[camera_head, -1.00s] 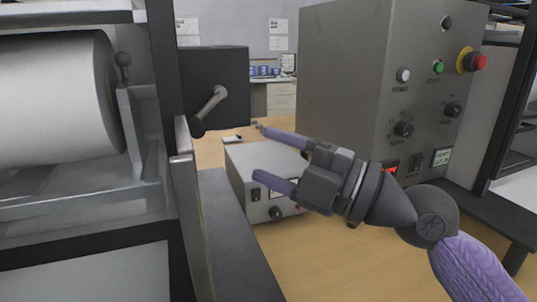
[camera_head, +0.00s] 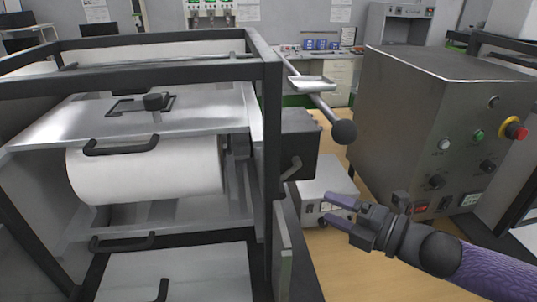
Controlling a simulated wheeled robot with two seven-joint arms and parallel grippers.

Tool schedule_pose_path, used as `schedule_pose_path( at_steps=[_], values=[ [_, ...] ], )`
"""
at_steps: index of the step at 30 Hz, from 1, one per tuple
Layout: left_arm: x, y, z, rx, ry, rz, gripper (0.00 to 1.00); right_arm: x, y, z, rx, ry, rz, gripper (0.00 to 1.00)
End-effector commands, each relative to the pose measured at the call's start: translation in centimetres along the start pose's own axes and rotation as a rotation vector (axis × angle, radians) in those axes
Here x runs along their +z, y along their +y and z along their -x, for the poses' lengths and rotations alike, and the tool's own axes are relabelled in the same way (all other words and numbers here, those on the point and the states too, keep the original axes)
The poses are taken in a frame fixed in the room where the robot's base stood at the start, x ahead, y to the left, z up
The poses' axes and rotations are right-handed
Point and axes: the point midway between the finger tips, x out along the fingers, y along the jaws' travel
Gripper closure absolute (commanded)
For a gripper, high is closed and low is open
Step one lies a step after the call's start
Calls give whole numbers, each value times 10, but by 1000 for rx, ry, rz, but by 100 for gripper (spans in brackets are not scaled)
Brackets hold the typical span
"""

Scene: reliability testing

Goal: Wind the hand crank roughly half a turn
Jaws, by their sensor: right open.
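A dark box (camera_head: 312,140) is mounted on the right side of the machine frame. A short metal handle (camera_head: 291,169) sticks out of its front face and looks like a crank arm. A long metal rod with a black ball knob (camera_head: 344,131) slants down above the box; I cannot tell which of the two is the hand crank. My right gripper (camera_head: 328,208) is open and empty, with its fingers pointing left, below and right of the handle and apart from it. It is in front of a small grey box (camera_head: 328,188). My left gripper is out of view.
The machine's dark frame (camera_head: 272,120) and white roll (camera_head: 145,170) fill the left. A grey control cabinet (camera_head: 410,115) with knobs and a red button (camera_head: 515,131) stands on the right. Bare wooden table (camera_head: 340,265) lies below my gripper.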

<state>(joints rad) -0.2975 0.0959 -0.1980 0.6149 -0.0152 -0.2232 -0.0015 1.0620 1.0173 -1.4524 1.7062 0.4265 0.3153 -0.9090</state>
Motion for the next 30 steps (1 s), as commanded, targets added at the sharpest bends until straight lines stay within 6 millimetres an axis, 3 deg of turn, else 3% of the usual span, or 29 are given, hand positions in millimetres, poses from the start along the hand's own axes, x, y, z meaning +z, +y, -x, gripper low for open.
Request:
schedule_pose_path(
  at_steps=[1,5,12,18,28,30],
  values=[
    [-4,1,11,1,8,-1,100,-1,4,7,-16,14,6,36],
    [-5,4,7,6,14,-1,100,-5,-6,0,-26,32,7,36],
    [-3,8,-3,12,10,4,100,-7,-10,-55,-25,32,7,36],
    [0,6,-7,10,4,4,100,-8,-9,-84,-25,30,7,36],
    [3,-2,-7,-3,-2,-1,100,-8,-8,-90,-26,29,7,36],
    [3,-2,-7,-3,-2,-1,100,-8,-8,-90,-26,29,7,49]
  ],
)
